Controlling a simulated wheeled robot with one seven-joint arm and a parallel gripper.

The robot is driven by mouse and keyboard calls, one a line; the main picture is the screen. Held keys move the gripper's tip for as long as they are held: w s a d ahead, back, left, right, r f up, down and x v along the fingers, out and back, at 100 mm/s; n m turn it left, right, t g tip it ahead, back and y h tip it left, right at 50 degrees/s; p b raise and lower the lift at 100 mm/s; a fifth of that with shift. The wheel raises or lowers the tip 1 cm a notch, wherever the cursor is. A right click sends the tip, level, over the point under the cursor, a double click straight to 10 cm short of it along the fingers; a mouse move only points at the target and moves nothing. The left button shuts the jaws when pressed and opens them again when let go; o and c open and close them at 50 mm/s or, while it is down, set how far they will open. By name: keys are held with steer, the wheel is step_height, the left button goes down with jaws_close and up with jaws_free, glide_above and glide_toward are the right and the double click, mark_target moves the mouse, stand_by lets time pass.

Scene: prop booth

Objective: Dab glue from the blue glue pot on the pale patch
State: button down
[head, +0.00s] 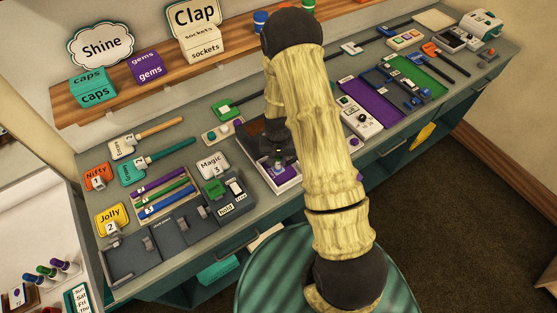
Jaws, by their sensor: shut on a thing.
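My gripper (279,160) points down over a white-edged tray (288,187) at the middle of the bench. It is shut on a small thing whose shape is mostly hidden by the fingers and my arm. A purple area shows in the tray just below the fingertips; I cannot tell whether they touch it. A blue pot-like thing (261,20) stands on the wooden shelf at the back, left of my arm, apart from the gripper. I cannot tell whether it is the glue pot. I cannot make out the pale patch for certain.
A dark grey sectioned tray (165,243), a wooden tray of coloured sticks (189,205) and a "Magic" card (212,165) lie left of the gripper. A purple mat (370,100) and a green tray (432,80) lie right of my arm. A green round stool top (262,281) stands in front.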

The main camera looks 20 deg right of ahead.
stand_by(0.3)
steer(key=shift+r+p, duration=2.35)
steer(key=shift+r, duration=1.15)
steer(key=shift+f, duration=0.15)
steer(key=shift+f+b, duration=2.3)
steer(key=shift+f, duration=0.5)
steer(key=shift+f+b, duration=0.4)
steer(key=shift+f, duration=0.15)
steer(key=shift+w+a, duration=0.1)
steer(key=shift+w, duration=0.15)
steer(key=shift+s, duration=0.15)
steer(key=shift+s, duration=0.3)
